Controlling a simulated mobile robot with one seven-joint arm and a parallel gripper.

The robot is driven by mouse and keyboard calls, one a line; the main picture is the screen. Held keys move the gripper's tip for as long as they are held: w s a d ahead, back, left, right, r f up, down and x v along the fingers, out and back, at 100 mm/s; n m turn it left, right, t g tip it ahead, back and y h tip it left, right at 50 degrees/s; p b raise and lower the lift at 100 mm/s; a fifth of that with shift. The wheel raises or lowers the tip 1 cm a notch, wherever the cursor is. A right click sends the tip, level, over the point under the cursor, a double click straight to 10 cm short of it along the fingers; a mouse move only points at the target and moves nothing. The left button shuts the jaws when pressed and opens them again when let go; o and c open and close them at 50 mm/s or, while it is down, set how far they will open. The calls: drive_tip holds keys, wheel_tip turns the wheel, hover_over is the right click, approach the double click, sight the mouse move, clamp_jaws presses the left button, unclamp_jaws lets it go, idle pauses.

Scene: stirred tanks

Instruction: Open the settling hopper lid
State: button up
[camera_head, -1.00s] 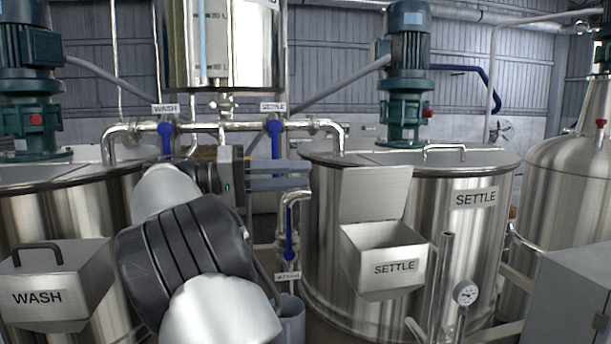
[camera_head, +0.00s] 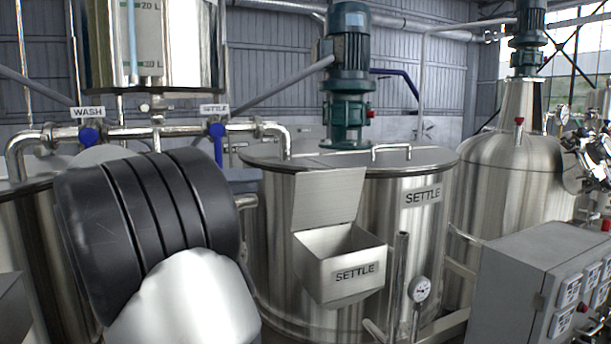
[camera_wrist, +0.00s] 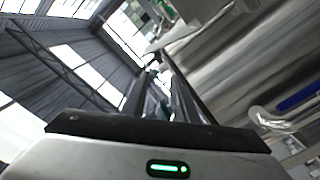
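The settling hopper (camera_head: 340,268) is a steel box labelled SETTLE on the front of the settle tank in the head view. Its lid (camera_head: 328,197) stands raised, leaning back against the tank wall, and the hopper mouth is open. My gripper (camera_wrist: 158,80) shows in the wrist view with a gap between its dark fingers and nothing held. In the head view my arm hides the gripper; the arm is left of the hopper, apart from the lid.
The settle tank (camera_head: 410,240) has a motor and a top handle (camera_head: 391,148). Pipes with blue valves (camera_head: 218,140) run behind my arm. A thin upright pipe and a gauge (camera_head: 420,290) stand right of the hopper. A grey control cabinet (camera_head: 510,280) is at the right.

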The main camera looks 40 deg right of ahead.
sight(313, 176)
drive_tip(key=p+x, duration=0.1)
drive_tip(key=x, duration=1.3)
drive_tip(key=shift+d+f+p, duration=0.1)
drive_tip(key=shift+d+p, duration=0.2)
drive_tip(key=shift+p, duration=0.1)
drive_tip(key=shift+s, duration=0.1)
clamp_jaws()
